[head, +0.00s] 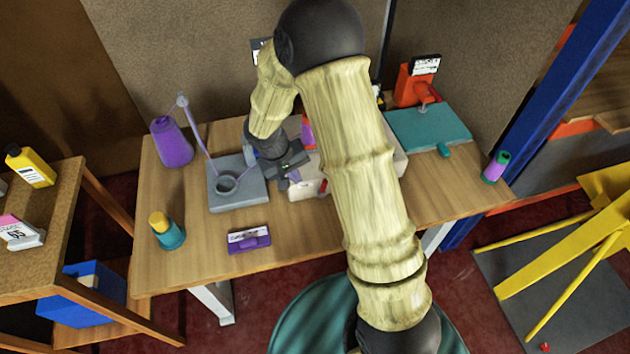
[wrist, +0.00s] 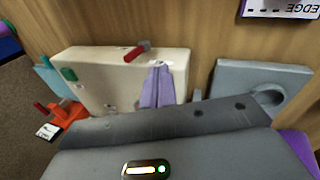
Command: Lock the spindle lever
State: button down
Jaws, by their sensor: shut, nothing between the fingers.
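A cream machine housing (wrist: 95,75) stands on the bench, with a green button (wrist: 69,74) on it. A short lever with a red handle (wrist: 134,54) and a grey pivot is at its upper edge in the wrist view. The red handle also shows in the head view (head: 323,186), beside my arm. My gripper (wrist: 159,68) has its lavender fingers together and empty, over the cream housing and just below and right of the lever in the wrist view. I cannot tell whether they touch it. In the head view my gripper (head: 290,179) is beside the housing, which my arm mostly hides.
A grey block with a round socket (head: 245,196) lies left of my gripper. An orange device (head: 413,88) and teal plate (head: 428,128) are right.

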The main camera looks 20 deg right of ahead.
jog(key=w+d+f+p, duration=0.1)
jog(key=d+f, duration=0.4)
jog(key=f, duration=0.1)
jog(key=shift+d+f+p, duration=0.2)
jog(key=shift+d+p, duration=0.15)
jog(key=shift+w, duration=0.15)
